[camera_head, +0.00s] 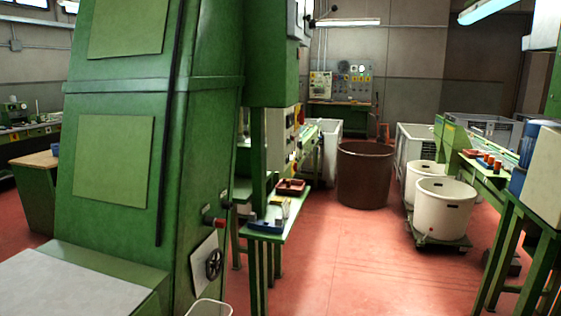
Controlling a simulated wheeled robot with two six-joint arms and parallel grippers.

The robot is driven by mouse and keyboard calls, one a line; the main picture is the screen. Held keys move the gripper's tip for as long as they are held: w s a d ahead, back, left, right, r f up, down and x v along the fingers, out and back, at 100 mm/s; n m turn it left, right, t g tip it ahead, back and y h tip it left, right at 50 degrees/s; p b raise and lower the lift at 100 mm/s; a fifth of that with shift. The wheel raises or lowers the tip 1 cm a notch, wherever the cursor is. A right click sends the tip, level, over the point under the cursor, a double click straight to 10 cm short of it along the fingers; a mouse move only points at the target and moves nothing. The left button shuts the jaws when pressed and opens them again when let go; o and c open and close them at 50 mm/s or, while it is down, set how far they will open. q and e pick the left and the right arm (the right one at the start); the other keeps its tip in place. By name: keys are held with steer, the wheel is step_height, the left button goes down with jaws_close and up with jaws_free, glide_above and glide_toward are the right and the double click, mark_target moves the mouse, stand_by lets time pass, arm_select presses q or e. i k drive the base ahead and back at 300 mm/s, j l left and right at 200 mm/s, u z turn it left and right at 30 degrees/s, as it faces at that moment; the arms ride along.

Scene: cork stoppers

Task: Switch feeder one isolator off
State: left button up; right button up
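I cannot pick out a feeder one isolator for certain. A small red-ended knob (213,222) sticks out low on the side of the large green machine (125,150) at the left. No label is readable on it, and I cannot tell whether it is an isolator or how it is set. A dark handwheel (214,264) sits below it on a pale plate. A wall panel (353,82) with round dials is far away at the back, too small to read. Neither of my grippers is in view.
Red floor (335,270) lies open down the middle aisle. A brown bin (364,175) stands at its far end. White tubs (443,210) on a low dolly and a green bench (500,180) line the right. A narrow green table (262,232) stands beside the machine.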

mark_target(300, 117)
steer(key=i+l, duration=0.2)
steer(key=i, duration=0.15)
steer(key=i+l+u, duration=0.15)
steer(key=u, duration=0.2)
steer(key=i+l+u, duration=0.55)
steer(key=u, duration=0.15)
